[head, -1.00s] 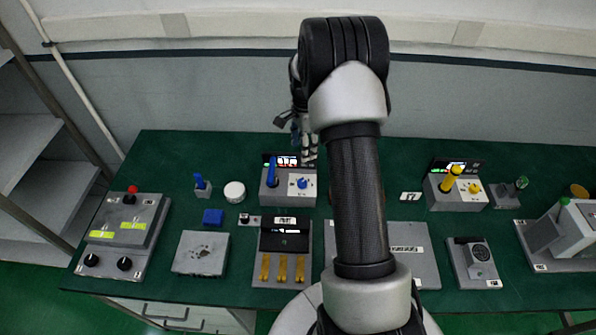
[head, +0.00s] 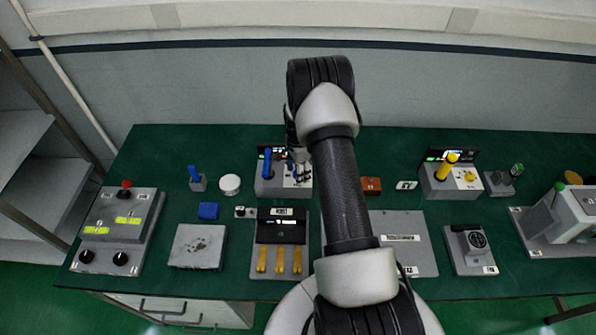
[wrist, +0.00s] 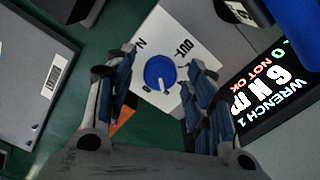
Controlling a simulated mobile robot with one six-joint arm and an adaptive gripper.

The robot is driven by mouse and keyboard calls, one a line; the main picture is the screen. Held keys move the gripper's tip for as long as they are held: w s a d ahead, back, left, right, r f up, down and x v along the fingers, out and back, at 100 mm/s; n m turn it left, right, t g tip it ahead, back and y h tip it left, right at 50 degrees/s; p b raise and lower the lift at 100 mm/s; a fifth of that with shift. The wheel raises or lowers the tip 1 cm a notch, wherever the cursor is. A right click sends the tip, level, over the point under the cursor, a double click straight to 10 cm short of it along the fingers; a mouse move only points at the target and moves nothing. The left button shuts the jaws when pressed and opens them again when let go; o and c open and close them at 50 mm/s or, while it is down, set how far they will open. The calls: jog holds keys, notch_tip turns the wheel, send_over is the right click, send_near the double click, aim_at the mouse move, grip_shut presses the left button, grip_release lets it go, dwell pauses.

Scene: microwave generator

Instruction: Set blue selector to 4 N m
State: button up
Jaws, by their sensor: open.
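The blue selector (wrist: 159,73) is a round knob on a white dial plate (wrist: 200,43) in the wrist view, with a light pointer mark toward the plate's lower edge. My gripper (wrist: 163,65) is open, with one finger on each side of the knob; I cannot tell whether they touch it. In the head view my gripper (head: 301,170) is over the right part of the blue wrench station (head: 268,187) and largely hides the knob. The station's display (wrist: 285,92) reads "WRENCH 1", what looks like "6 N m", and "NOT OK".
A blue wrench handle (head: 267,161) stands upright left of my gripper. A yellow-handled station (head: 440,180) is farther right. An orange-brown block (head: 371,186) lies right of my arm. A white round lid (head: 230,184) and a blue block (head: 208,211) are to the left.

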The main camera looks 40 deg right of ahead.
jog(key=shift+f, duration=0.1)
jog(key=shift+c, duration=0.3)
jog(key=c, duration=1)
jog(key=shift+n, duration=0.3)
jog(key=n+b, duration=0.2)
jog(key=n, duration=0.1)
jog(key=shift+f+b, duration=0.1)
jog(key=shift+b, duration=0.2)
jog(key=shift+n+b, duration=0.85)
jog(key=shift+n, duration=1.15)
jog(key=o, duration=1.1)
jog(key=shift+c, duration=0.2)
